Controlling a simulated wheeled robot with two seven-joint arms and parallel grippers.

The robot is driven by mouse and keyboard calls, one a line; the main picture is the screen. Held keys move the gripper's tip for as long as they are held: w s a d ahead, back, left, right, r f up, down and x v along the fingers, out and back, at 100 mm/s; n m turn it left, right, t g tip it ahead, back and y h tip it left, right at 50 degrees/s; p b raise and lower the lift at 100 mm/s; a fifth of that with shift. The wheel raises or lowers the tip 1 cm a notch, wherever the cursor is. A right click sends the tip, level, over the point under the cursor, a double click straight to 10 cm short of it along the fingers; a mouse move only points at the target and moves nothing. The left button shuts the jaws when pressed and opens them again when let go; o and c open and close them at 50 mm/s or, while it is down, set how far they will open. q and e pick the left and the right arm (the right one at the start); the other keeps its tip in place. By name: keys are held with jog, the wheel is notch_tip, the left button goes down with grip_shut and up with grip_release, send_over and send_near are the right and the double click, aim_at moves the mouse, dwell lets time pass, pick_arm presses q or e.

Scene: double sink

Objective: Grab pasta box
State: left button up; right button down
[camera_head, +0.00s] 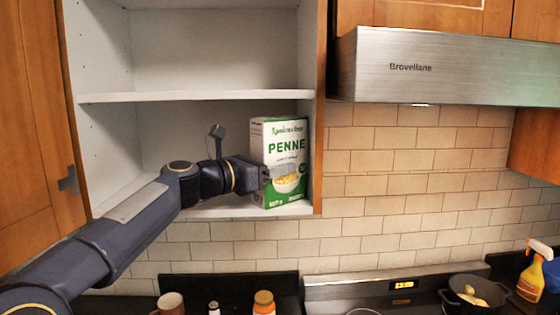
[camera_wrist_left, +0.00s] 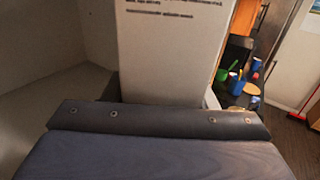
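The pasta box (camera_head: 285,133) is green and white with the word PENNE on its front. It stands upright on the lower shelf of the open cabinet, near the right wall. My left gripper (camera_head: 279,172) is at the box's left side, with a finger across part of its front face. In the left wrist view, the box's pale side (camera_wrist_left: 175,60) rises close in front of the gripper, between what look like its two fingers. Whether the fingers press on the box cannot be told. My right gripper is not in view.
The cabinet shelf (camera_head: 195,97) runs above the box, and the open door (camera_head: 35,130) is at left. A range hood (camera_head: 440,68) is at right. Below are a pot (camera_head: 477,292), a spray bottle (camera_head: 535,270) and a jar (camera_head: 264,303). The shelf left of the box looks clear.

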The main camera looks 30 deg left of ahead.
pick_arm(q)
jog(key=c, duration=0.7)
jog(key=shift+r, duration=0.1)
jog(key=shift+c, duration=0.8)
jog(key=shift+r, duration=0.1)
